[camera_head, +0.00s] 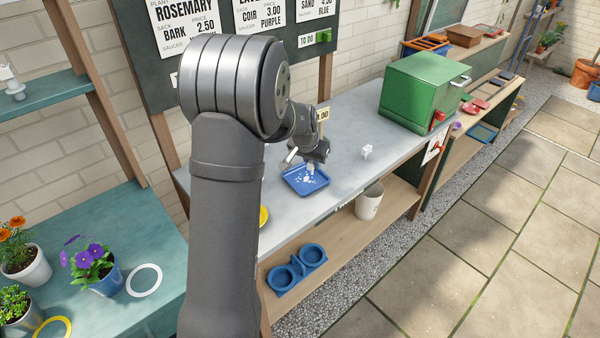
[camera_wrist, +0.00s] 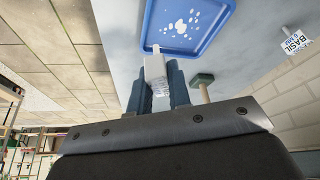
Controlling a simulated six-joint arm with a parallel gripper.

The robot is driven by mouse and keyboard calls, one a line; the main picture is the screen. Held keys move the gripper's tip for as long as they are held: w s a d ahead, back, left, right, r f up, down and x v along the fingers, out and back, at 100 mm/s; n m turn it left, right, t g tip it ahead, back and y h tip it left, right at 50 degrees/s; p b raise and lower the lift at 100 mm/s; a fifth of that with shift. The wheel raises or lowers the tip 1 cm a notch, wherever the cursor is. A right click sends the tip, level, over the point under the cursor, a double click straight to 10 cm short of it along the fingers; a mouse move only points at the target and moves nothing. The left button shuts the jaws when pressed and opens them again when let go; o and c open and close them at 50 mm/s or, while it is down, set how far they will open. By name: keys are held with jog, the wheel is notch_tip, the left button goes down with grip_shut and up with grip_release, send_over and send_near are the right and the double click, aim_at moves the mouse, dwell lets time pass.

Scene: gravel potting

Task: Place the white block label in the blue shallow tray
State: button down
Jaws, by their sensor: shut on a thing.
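My gripper (camera_head: 314,159) is over the bench, at the far right part of the blue shallow tray (camera_head: 292,184). In the wrist view its two blue-grey fingers (camera_wrist: 156,82) are shut on a white block label (camera_wrist: 155,67). Small print shows on the label's lower part. The label's far end appears close to the edge of the blue tray (camera_wrist: 150,28), and I cannot tell whether it touches. White bits lie scattered on the tray floor. In the head view the held label is small and hard to make out.
A small white object (camera_head: 366,153) stands on the grey bench right of the tray. A green box (camera_head: 422,92) stands farther right. A green-ended tool (camera_wrist: 203,80) lies near the fingers in the wrist view. Bench between tray and box is mostly clear.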

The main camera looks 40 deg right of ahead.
jog(key=w+f, duration=0.2)
jog(key=w, duration=0.1)
jog(key=w+a+f, duration=0.1)
jog(key=w, duration=0.1)
jog(key=shift+w+f, duration=0.1)
jog(key=shift+f, duration=2)
jog(key=shift+f, duration=0.2)
jog(key=c, duration=1.3)
grip_release()
jog(key=shift+c, duration=0.2)
jog(key=shift+r, duration=0.15)
jog(key=v, duration=1.2)
jog(key=shift+d, duration=0.15)
